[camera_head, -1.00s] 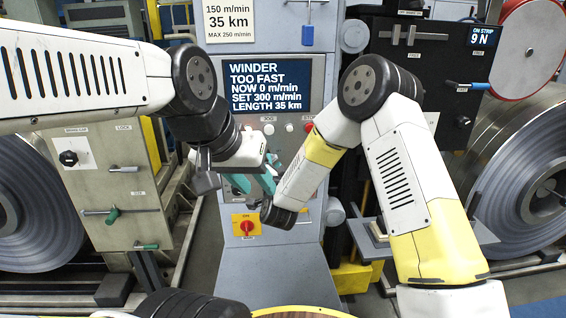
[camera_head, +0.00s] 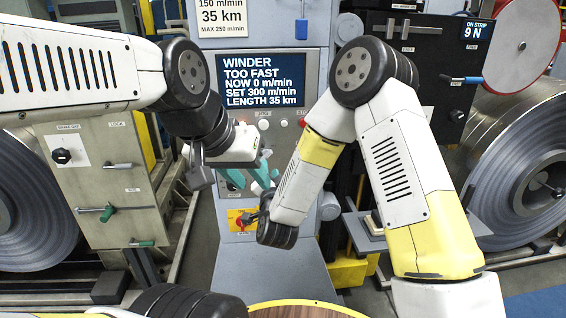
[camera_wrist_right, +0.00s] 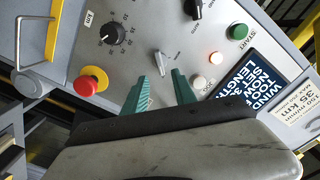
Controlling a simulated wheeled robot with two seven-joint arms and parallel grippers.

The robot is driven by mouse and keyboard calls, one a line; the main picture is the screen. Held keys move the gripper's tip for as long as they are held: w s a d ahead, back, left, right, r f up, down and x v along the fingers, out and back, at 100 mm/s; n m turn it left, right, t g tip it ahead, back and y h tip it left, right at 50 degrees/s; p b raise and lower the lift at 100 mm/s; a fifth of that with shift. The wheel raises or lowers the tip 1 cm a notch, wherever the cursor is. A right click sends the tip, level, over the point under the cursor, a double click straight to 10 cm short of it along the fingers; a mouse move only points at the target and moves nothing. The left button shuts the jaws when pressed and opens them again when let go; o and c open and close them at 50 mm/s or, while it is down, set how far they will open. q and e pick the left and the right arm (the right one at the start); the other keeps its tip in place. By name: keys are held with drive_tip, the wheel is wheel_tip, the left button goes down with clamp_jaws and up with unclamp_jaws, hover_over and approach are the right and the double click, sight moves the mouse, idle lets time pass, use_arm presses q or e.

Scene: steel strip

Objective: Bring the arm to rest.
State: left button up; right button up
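In the head view my left arm comes in from the left, and its gripper (camera_head: 262,176) is in front of the winder panel, below the screen (camera_head: 262,80). Its teal fingers overlap other parts, so their opening is unclear. My right arm comes in from the right and bends down; its wrist is low at the panel's centre, and its gripper is hard to make out there. In the right wrist view the right gripper (camera_wrist_right: 161,78) has its two teal fingers apart with nothing held. A small toggle lever (camera_wrist_right: 158,64) shows just past the fingertips; contact cannot be told.
The panel carries a red mushroom button (camera_wrist_right: 91,86), a black km knob (camera_wrist_right: 113,35) and a green START button (camera_wrist_right: 239,32). A red rotary switch (camera_head: 240,220) on yellow is close to my right wrist. Steel coils (camera_head: 525,165) stand at both sides. A round wooden top (camera_head: 305,309) is at the bottom.

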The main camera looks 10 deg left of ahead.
drive_tip(key=s+d+r+n+g, duration=0.2)
drive_tip(key=d+r+n+g, duration=0.35)
drive_tip(key=d+r, duration=0.7)
drive_tip(key=s+d+g+h, duration=0.1)
drive_tip(key=s+d+g, duration=0.1)
drive_tip(key=s+d, duration=0.7)
drive_tip(key=s+d+r+n+g+h, duration=0.1)
drive_tip(key=s+d+g, duration=0.2)
drive_tip(key=s+d, duration=0.6)
drive_tip(key=s, duration=0.5)
drive_tip(key=shift+s+r+g+h, duration=0.2)
drive_tip(key=shift+r+g+h, duration=0.05)
drive_tip(key=shift+g+h, duration=0.15)
